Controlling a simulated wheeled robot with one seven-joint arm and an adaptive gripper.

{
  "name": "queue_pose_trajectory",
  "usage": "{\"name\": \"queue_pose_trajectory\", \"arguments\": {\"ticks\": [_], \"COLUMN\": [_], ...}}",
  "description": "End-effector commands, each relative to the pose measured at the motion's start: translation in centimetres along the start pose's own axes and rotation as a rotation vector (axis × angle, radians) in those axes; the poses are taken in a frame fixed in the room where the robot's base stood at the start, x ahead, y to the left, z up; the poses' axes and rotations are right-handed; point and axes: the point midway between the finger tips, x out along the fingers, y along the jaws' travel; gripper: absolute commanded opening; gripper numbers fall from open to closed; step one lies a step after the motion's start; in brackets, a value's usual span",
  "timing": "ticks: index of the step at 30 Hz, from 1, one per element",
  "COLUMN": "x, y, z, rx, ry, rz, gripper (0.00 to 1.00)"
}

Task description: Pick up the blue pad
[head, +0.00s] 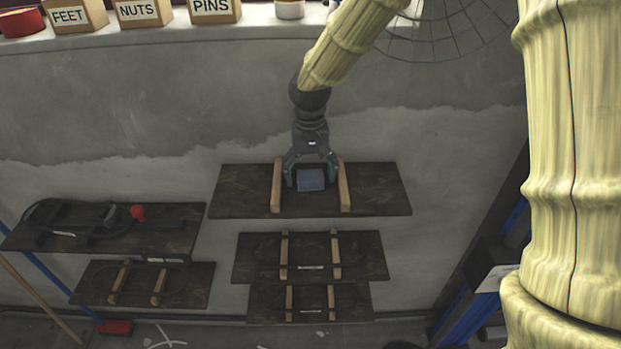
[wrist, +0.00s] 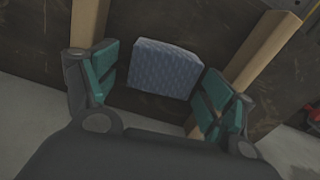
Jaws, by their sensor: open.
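The blue pad (head: 311,180) is a small block on the top dark wooden shelf (head: 380,196), between two light wooden strips. My gripper (head: 311,176) is open above the shelf, with one finger at each side of the pad. In the wrist view the pad (wrist: 164,70) has a textured top and lies between and just beyond the green-faced fingertips (wrist: 160,92). A gap shows on both sides of it. I cannot tell its exact height relative to the fingertips.
The wooden strips (head: 277,186) and (head: 343,187) stand close outside my fingers. Lower shelves (head: 365,258) hang below, and a shelf with black gear and a red part (head: 138,212) is at left. Labelled boxes (head: 144,12) line the ledge above.

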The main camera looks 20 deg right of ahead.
Motion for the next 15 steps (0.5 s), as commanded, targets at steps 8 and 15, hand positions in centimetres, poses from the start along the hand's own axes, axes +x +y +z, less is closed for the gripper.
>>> {"name": "queue_pose_trajectory", "arguments": {"ticks": [8, 15], "x": [0.01, 0.00], "y": [0.00, 0.00], "z": [0.00, 0.00], "rx": [0.000, 0.000], "ry": [0.000, 0.000], "rz": [0.000, 0.000], "gripper": [0.56, 0.37]}}
